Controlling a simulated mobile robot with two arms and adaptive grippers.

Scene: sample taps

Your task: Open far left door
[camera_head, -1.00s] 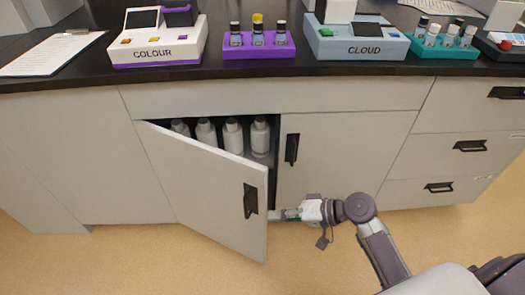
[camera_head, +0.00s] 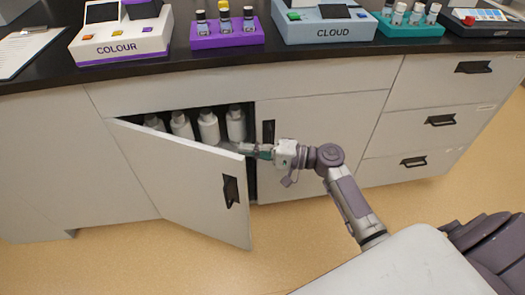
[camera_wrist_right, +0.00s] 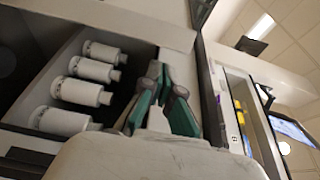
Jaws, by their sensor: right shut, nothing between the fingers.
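The far left door (camera_head: 175,180) is a pale panel hinged on its left side. It stands partly open, swung outward, with its black handle (camera_head: 230,191) on the front face. My right gripper (camera_head: 250,150) is shut and empty at the upper free corner of this door, in front of the cabinet opening. I cannot tell whether it touches the door's edge. In the right wrist view the green-sided fingers (camera_wrist_right: 160,88) are together, pointing toward the cabinet interior. My left gripper is not in view.
White bottles (camera_head: 208,126) stand inside the cabinet; they also show in the wrist view (camera_wrist_right: 92,70). The neighbouring door (camera_head: 320,120) is closed, and drawers (camera_head: 425,120) lie to its right. The dark counter (camera_head: 270,52) above carries devices and vial racks. Open floor lies in front.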

